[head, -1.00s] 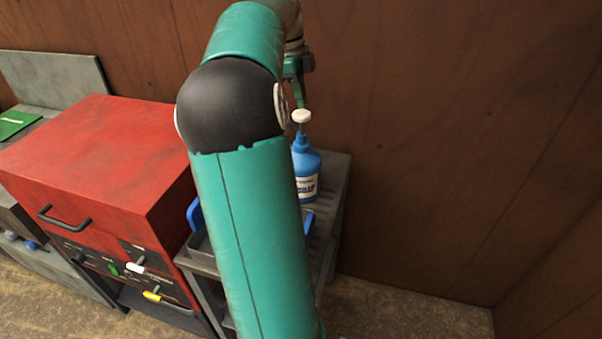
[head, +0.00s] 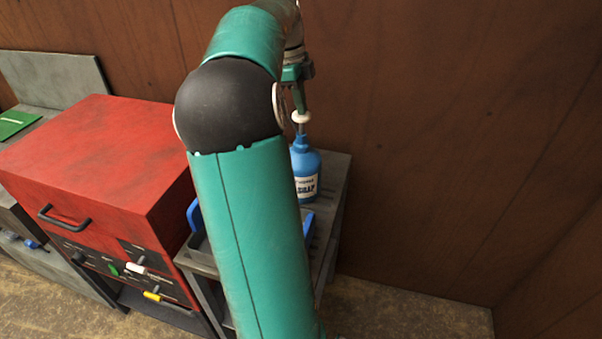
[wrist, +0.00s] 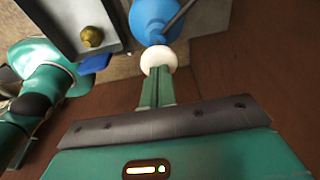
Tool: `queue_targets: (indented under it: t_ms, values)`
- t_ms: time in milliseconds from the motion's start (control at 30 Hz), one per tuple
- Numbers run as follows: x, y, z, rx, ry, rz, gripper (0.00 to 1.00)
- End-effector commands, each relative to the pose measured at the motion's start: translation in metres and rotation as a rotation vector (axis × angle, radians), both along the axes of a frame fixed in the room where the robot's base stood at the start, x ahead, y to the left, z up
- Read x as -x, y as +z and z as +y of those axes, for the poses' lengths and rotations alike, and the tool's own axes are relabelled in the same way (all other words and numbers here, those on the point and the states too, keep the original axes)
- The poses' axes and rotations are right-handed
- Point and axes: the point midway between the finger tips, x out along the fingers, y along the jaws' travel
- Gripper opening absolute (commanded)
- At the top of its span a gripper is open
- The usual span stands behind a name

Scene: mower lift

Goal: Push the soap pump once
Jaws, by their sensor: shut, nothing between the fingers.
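The soap pump is a blue bottle (head: 306,173) with a white label, standing upright on a grey slatted stand at the wall. Its round white pump head (head: 301,117) sits on top. My gripper (head: 301,107) is shut and points down, with its fingertips at the pump head. In the wrist view the shut fingers (wrist: 157,80) end at the white pump head (wrist: 158,60), seeming to touch it. The blue bottle (wrist: 155,20) shows beyond it. My arm hides the left part of the stand.
The grey stand (head: 338,178) also holds a blue-handled tray (head: 194,214), partly hidden by my arm. A red cabinet (head: 95,160) with knobs and a handle stands to the left. The brown wall is close behind the bottle. The floor to the right is clear.

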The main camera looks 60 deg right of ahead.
Motion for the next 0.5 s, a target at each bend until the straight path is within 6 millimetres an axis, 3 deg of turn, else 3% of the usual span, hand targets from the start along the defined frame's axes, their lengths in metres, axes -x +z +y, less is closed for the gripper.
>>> queue_targets:
  t_ms: [500]
  values:
    - [0.0, -0.017, 0.0, -0.001, 0.001, 0.0, 0.0]
